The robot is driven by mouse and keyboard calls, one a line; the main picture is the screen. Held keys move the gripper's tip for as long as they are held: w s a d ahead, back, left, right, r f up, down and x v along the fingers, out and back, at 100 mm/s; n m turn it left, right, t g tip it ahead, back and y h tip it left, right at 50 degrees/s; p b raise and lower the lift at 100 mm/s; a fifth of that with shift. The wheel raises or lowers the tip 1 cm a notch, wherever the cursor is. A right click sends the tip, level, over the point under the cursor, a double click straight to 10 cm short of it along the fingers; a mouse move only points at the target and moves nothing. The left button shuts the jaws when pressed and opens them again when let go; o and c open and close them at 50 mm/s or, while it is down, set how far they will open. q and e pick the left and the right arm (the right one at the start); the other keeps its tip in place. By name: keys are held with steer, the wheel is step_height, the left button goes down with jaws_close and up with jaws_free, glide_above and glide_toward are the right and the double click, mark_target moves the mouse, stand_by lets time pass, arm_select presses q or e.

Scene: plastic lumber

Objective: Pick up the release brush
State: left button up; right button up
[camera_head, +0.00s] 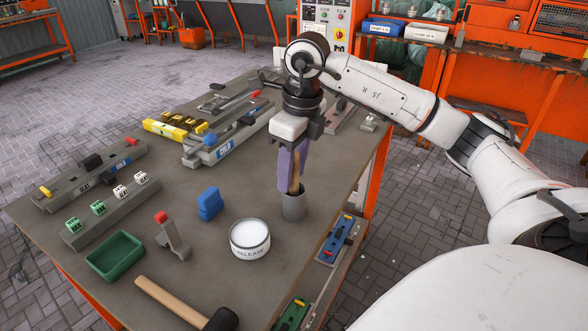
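The release brush (295,178) stands in a grey cup (293,207) near the right edge of the table; only part of its wooden handle shows, and its lower end is hidden in the cup. My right gripper (291,170) points down from above, its purple fingers beside the handle just over the cup. The handle shows at the fingers, but I cannot tell whether they press on it. My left gripper is not in view.
A white tub labelled RELEASE (249,240) stands left of the cup. A blue block (210,203), a red-topped grey piece (173,237), a green tray (115,256) and a mallet (184,304) lie farther left or nearer. Grey moulds (215,148) lie behind.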

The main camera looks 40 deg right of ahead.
jaws_close()
steer(key=shift+r, duration=0.1)
step_height(320, 180, up, 10)
steer(key=shift+f+p, duration=0.1)
steer(key=shift+p, duration=0.45)
steer(key=c, duration=0.7)
jaws_free()
steer(key=shift+c, duration=0.2)
jaws_close()
